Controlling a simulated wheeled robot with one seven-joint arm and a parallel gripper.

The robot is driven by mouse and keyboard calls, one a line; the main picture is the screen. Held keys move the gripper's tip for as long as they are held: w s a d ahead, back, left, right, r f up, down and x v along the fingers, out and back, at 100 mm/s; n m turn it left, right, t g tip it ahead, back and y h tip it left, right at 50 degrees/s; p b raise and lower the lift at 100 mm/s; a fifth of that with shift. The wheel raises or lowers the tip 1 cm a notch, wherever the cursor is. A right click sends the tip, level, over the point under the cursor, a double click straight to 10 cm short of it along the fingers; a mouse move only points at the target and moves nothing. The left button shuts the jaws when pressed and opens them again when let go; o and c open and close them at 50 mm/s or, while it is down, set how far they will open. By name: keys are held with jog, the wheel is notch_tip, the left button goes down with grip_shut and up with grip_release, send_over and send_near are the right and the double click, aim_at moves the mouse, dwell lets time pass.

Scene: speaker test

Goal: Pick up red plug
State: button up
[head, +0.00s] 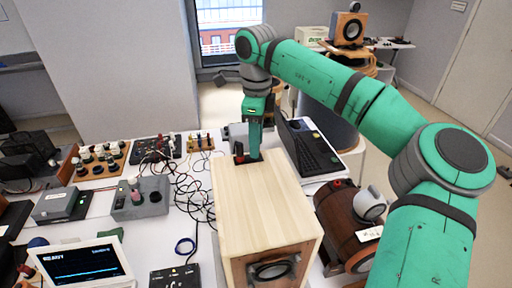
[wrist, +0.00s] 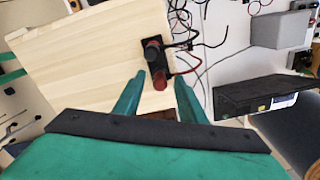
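A light wooden speaker box (head: 262,205) stands on the table, and its top fills the upper left of the wrist view (wrist: 90,60). A black plate with a dark round post (wrist: 152,50) and a red plug (wrist: 161,81) sits near the box's edge. A red part (head: 239,150) also shows in the head view beside my gripper. My gripper (wrist: 160,76) points down at the plate, with its green fingers apart on either side of the red plug. I cannot tell whether they touch it. In the head view my gripper (head: 255,152) hides much of the plate.
Black and red wires (head: 190,180) lie left of the box. A screen device (head: 82,264) and grey control boxes (head: 141,198) occupy the left.

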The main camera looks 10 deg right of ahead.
jog(key=shift+f, duration=0.4)
grip_shut()
jog(key=shift+r, duration=0.15)
jog(key=shift+r, duration=0.6)
jog(key=s+a+r, duration=0.4)
jog(key=s+r, duration=0.7)
jog(key=s, duration=0.2)
jog(key=shift+s+r, duration=0.25)
jog(key=shift+r, duration=0.05)
jog(key=shift+r, duration=1.95)
